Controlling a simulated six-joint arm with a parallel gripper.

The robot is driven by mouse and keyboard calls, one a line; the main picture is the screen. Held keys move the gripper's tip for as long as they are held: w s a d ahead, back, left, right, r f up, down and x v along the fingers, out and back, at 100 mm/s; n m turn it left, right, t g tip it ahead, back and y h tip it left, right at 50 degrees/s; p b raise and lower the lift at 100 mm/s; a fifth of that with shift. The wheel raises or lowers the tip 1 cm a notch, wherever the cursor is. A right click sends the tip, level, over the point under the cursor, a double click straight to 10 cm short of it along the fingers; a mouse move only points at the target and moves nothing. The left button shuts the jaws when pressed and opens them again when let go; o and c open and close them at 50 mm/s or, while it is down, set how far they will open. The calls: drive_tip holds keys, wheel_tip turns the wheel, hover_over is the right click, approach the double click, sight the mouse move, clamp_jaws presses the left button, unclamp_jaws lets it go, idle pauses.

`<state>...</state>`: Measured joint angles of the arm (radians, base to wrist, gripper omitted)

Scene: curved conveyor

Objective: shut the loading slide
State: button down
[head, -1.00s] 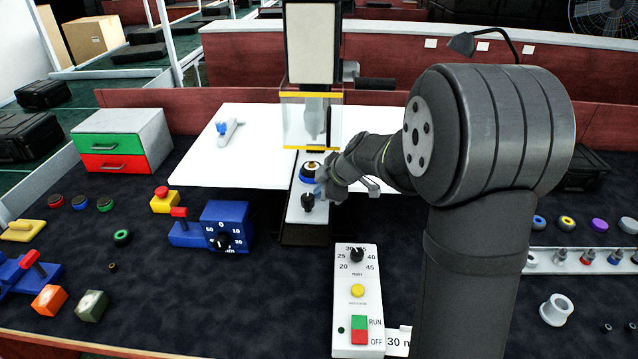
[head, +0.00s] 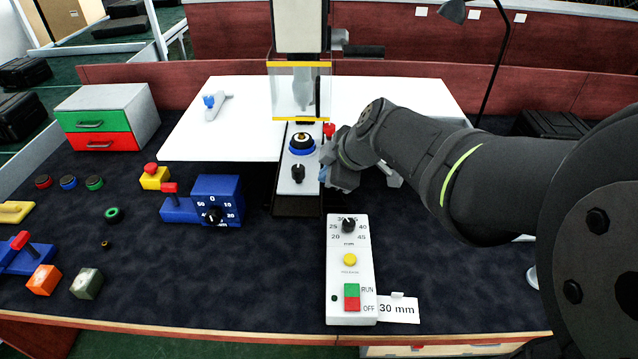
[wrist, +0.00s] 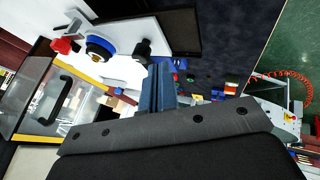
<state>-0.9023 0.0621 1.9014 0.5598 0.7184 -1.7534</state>
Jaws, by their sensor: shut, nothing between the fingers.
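The loading slide (head: 297,188) is a light grey strip running toward me from under the clear guard of the press. It carries a black knob (head: 298,172) near its front end and a blue ring with a dark part (head: 302,143) behind it. The ring sits in front of the guard, outside it. My gripper (head: 324,174) is shut and empty, just right of the knob and apart from it. In the wrist view, the blue fingertips (wrist: 160,88) are below the knob (wrist: 142,47), with the blue ring (wrist: 101,46) to its left.
The clear guard (head: 299,92) with yellow edges stands behind the slide. A red knob (head: 329,130) is right of the ring, close to my gripper. A control box (head: 349,295) stands in front and a blue dial box (head: 215,200) to the left. Dark mat is free between them.

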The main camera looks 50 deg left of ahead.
sight(309, 169)
drive_tip(key=s+d+f, duration=0.1)
drive_tip(key=s+d, duration=0.3)
drive_tip(key=shift+m+t, duration=0.3)
drive_tip(key=shift+m, duration=0.1)
drive_tip(key=x, duration=1)
drive_tip(key=shift+w+f, duration=0.1)
drive_tip(key=shift+w+a, duration=0.9)
drive_tip(key=shift+w, duration=0.05)
drive_tip(key=shift+w+a, duration=0.5)
drive_tip(key=shift+w, duration=0.05)
drive_tip(key=w+a, duration=0.7)
